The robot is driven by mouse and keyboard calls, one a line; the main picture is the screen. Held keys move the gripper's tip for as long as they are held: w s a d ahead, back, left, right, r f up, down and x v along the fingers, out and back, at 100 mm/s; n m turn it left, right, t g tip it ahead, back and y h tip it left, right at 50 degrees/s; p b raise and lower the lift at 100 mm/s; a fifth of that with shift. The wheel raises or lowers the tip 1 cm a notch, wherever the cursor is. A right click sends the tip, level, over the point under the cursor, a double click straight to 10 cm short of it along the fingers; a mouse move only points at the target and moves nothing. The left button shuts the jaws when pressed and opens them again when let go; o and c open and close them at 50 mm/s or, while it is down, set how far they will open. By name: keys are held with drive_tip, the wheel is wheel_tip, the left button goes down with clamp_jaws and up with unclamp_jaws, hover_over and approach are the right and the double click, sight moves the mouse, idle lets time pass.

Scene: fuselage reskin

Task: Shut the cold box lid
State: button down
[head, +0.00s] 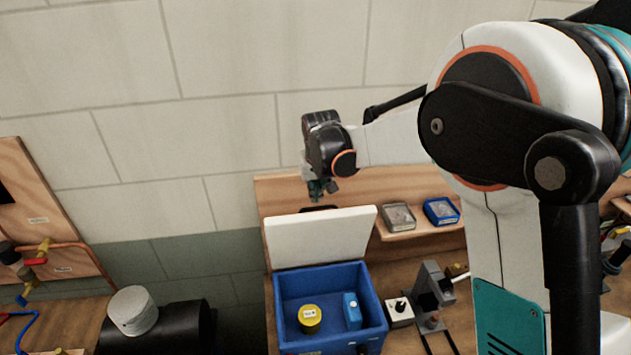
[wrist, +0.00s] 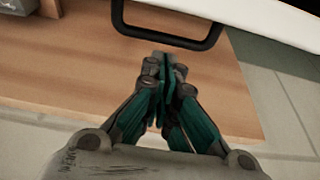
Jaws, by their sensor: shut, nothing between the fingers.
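The cold box (head: 376,313) is a blue open-topped box on the wooden bench. Its white lid (head: 321,237) stands raised at the back of the box, tilted up. A black handle (head: 318,208) is at the lid's top edge; in the wrist view the handle (wrist: 168,38) shows as a dark loop below the white lid edge (wrist: 250,15). My gripper (head: 318,194) is above and behind the lid's top edge. In the wrist view my gripper (wrist: 167,68) is shut and empty, its fingertips close to the handle; I cannot tell if they touch.
Inside the box are a yellow-lidded jar (head: 310,318) and a blue bottle (head: 352,310). A shelf right of the lid holds a grey tin (head: 398,216) and a blue tin (head: 441,211). A grey stand device (head: 432,290) is right of the box. The wall is close behind.

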drive_tip(key=shift+x, duration=0.9)
